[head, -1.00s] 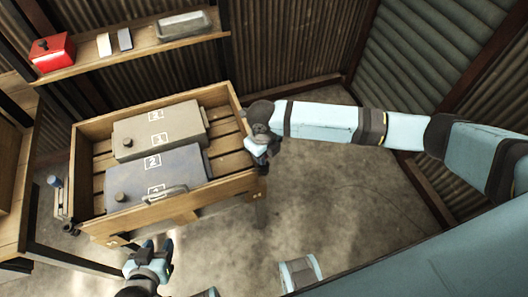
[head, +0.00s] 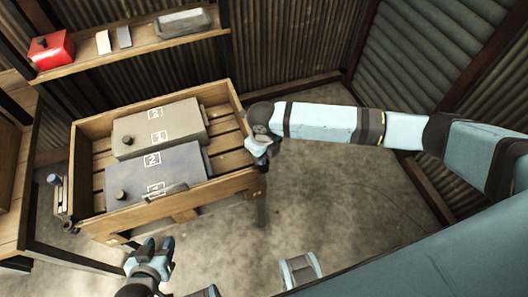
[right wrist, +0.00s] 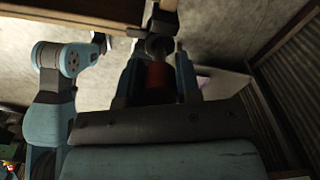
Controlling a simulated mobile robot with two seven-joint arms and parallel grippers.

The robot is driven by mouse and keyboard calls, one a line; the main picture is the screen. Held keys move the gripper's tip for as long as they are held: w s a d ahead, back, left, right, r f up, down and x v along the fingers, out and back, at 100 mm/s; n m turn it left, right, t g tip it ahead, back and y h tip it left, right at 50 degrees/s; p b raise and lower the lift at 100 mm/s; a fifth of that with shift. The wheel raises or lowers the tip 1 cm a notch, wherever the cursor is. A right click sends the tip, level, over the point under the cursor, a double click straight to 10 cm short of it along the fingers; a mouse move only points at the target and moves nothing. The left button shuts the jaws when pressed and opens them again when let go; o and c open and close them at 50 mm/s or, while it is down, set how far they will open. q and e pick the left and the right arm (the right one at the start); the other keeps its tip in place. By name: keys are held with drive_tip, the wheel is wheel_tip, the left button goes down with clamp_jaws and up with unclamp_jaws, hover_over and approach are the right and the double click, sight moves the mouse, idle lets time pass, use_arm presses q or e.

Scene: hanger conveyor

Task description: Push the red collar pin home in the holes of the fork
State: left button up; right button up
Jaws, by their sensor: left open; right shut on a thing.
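My right gripper (head: 262,150) is at the right end of the wooden crate in the head view. In the right wrist view its two blue fingers (right wrist: 157,82) are shut on the red collar pin (right wrist: 157,80), whose red part shows between them. A dark metal piece, probably the fork (right wrist: 160,44), is just beyond the fingertips; its holes and how deep the pin sits cannot be made out. In the head view the gripper hides pin and fork. My left gripper (head: 155,246) is open and empty, in front of the crate.
The slatted wooden crate (head: 93,130) holds a beige canister (head: 180,125) and a grey-blue canister (head: 130,180). A shelf (head: 130,53) with a red box (head: 52,50) is on the back wall. A wooden bench (head: 30,235) stands left. Floor right of the crate is clear.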

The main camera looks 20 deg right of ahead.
idle(0.3)
idle(0.4)
drive_tip(key=shift+p, duration=0.35)
idle(0.4)
drive_tip(key=shift+p, duration=0.35)
drive_tip(key=shift+f, duration=0.1)
idle(0.4)
drive_tip(key=shift+f, duration=0.55)
idle(0.7)
